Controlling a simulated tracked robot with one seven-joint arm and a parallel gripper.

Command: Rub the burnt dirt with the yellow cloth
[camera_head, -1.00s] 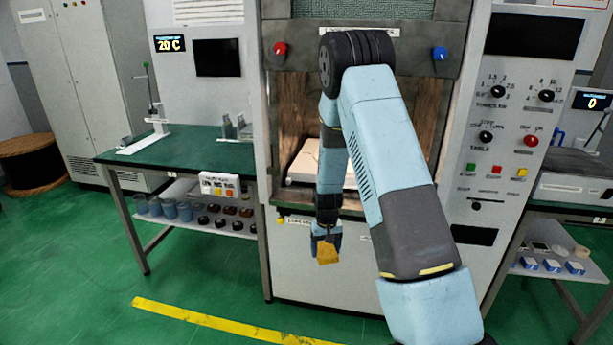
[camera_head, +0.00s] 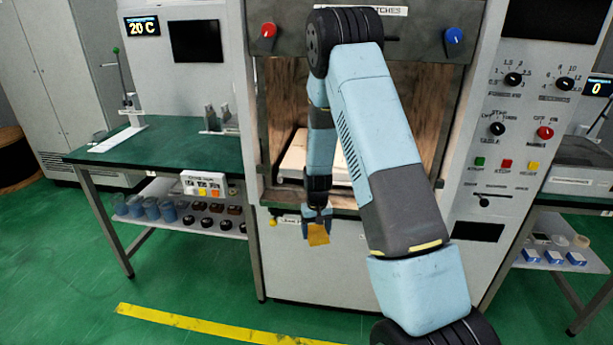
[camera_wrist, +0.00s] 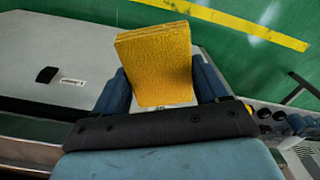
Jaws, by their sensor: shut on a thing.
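The yellow cloth (camera_head: 318,235) is a folded, thick pad held between the fingers of my gripper (camera_head: 317,222). It hangs in front of the microwave generator, just below the ledge of its open chamber. In the wrist view the cloth (camera_wrist: 158,62) stands between the two blue fingers of my gripper (camera_wrist: 160,90). Inside the chamber lies a pale slab (camera_head: 296,158), partly hidden by my arm. I cannot make out the burnt dirt; my arm covers part of the chamber.
A green-topped table (camera_head: 165,145) with a small stand and a lower shelf of jars is at left. A control panel (camera_head: 510,140) with knobs is at right. The chamber ledge (camera_head: 285,197) lies close above my gripper. A yellow line (camera_head: 205,326) crosses the open green floor.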

